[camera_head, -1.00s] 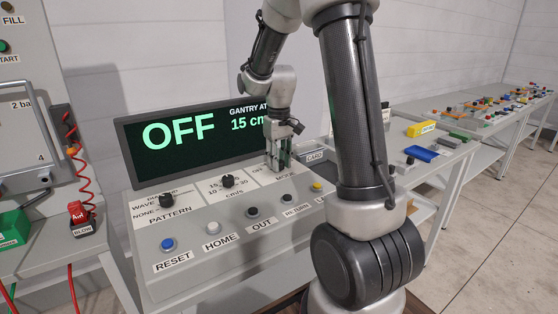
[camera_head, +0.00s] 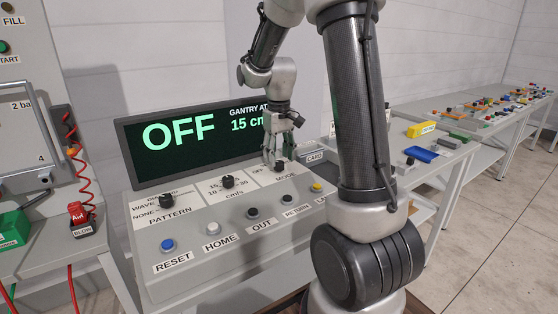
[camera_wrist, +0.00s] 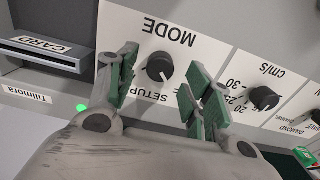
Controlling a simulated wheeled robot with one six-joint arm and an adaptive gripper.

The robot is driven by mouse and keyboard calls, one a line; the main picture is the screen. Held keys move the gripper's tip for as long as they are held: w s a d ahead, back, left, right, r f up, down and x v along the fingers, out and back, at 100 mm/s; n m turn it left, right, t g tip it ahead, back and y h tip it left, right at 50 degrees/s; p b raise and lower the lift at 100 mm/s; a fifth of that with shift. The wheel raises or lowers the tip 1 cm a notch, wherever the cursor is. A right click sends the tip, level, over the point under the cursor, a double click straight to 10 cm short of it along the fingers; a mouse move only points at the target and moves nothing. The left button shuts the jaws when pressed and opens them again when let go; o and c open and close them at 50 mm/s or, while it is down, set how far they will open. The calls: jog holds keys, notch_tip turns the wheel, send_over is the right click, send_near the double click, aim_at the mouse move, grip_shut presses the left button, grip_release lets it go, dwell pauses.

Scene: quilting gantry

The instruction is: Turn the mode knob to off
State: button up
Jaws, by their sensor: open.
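The mode knob (camera_head: 279,167) is a small black knob with a white pointer mark, on the sloped grey control panel (camera_head: 190,265) above the MODE label. In the wrist view the mode knob (camera_wrist: 160,66) sits between and just beyond the fingertips, with its white mark toward the SETUP label. My gripper (camera_head: 273,161) is open just above and behind the knob in the head view. The gripper's green-padded fingers (camera_wrist: 157,87) stand apart on either side of the knob, with no contact visible. The display screen (camera_head: 180,140) reads OFF in large green letters.
The speed knob (camera_head: 228,182) and the pattern knob (camera_head: 167,200) stand left of the mode knob. A front row of buttons includes the blue reset button (camera_head: 167,244). A card slot (camera_wrist: 45,52) lies beside the mode area. The display stands close behind my gripper.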

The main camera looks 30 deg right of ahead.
aim_at(279, 162)
notch_tip(279, 162, up, 10)
dwell(0.3)
jog(key=shift+f, duration=0.1)
jog(key=s+a+t, duration=0.2)
jog(key=s, duration=1)
jog(key=s+a+r+t, duration=0.1)
jog(key=s+a+t, duration=0.1)
jog(key=s, duration=0.9)
jog(key=shift+s+a+r+m, duration=0.2)
jog(key=shift+s+a+m, duration=0.15)
jog(key=shift+a, duration=0.1)
